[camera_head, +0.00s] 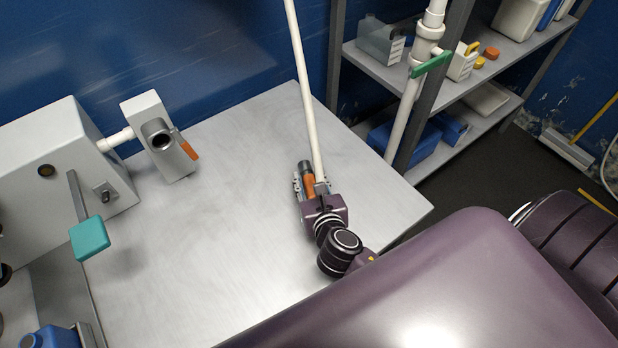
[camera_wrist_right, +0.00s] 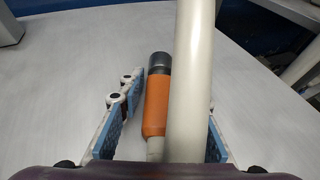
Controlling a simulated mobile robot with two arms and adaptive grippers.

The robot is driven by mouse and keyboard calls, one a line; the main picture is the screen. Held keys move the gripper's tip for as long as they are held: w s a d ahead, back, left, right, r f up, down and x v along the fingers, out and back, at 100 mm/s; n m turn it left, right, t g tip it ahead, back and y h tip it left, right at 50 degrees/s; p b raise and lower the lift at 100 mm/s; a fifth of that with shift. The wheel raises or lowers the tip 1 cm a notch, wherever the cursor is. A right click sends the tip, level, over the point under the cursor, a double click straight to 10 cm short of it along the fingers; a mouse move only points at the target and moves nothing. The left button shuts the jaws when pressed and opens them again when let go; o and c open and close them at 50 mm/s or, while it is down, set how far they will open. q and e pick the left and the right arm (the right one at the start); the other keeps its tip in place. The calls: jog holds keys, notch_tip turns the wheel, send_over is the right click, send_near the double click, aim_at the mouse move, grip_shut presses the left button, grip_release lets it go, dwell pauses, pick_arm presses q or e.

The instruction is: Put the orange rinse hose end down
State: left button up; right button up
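The orange rinse hose end (camera_head: 308,186), an orange grip with a dark grey tip, is at my right gripper over the metal table. In the right wrist view the hose end (camera_wrist_right: 158,105) lies between the two blue-padded fingers, with its tip pointing away. My right gripper (camera_head: 312,187) has its fingers spread; a gap shows beside the left finger, and the right finger is partly hidden by a pale tube (camera_wrist_right: 191,80). This tube comes down from above in the head view. Whether the hose end touches the table is hard to tell. My left gripper is not in view.
The metal table (camera_head: 230,200) is mostly bare. At left stand a grey box (camera_head: 50,160) with a teal-handled lever (camera_head: 89,238) and a grey block (camera_head: 155,130) with an orange lever. A white pipe with a green handle (camera_head: 431,64) rises by the shelves (camera_head: 400,65).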

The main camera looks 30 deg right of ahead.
jog(key=shift+o, duration=0.8)
jog(key=shift+s+r, duration=0.1)
jog(key=shift+s, duration=0.05)
jog(key=v, duration=1.1)
jog(key=shift+s+a+r, duration=0.15)
jog(key=shift+s, duration=0.2)
